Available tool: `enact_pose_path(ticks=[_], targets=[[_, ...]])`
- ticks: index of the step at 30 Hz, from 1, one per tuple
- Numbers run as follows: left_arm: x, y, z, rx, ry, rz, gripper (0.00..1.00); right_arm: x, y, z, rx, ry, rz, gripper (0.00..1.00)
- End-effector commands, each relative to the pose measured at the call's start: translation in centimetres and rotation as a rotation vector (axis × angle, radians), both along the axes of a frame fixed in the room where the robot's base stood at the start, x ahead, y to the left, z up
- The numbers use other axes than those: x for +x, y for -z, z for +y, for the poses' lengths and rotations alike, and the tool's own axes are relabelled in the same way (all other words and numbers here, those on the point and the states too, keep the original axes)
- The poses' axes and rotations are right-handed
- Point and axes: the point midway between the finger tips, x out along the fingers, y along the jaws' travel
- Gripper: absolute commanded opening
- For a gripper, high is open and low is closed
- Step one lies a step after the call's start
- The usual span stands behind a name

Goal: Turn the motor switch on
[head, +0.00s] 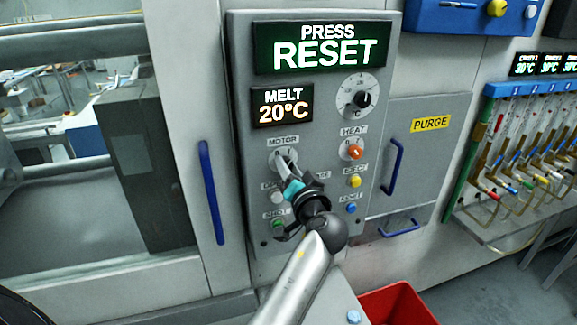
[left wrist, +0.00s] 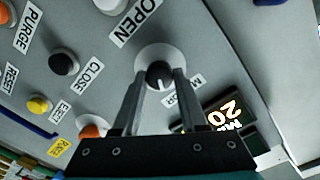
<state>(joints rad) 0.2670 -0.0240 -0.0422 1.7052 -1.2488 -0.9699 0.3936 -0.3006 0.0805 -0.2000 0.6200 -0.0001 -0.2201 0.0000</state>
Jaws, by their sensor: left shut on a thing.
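The motor switch (head: 278,157) is on the grey control panel under the MOTOR label, a dark knob on a round pale plate. In the left wrist view the knob (left wrist: 159,73) stands between the two fingers, with a small light mark on it. My left gripper (head: 286,172) reaches it from below right and is shut on the knob; its fingertips (left wrist: 159,80) lie on both sides. Fingers hide part of the plate in the head view, so I cannot tell the knob's exact setting there. My right gripper is not in view.
The display (head: 320,48) reads PRESS RESET; the melt display (head: 283,105) reads 20°C. An orange heat knob (head: 355,152), yellow eject button (head: 354,181) and blue reset button (head: 351,208) sit close to the right. Blue handles (head: 211,190) flank the panel. A red bin (head: 398,305) stands below.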

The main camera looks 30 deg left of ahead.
Motion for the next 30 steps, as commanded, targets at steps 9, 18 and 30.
enact_pose_path(ticks=[9,18,30], targets=[[0.05,-0.20,0.01,0.064,0.000,0.068,0.00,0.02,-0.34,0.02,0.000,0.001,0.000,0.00],[0.05,-0.20,0.00,0.072,0.000,0.078,0.00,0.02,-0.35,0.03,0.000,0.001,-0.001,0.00],[0.04,-0.11,-0.01,0.071,0.001,0.078,0.67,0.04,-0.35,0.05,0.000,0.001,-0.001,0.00]])
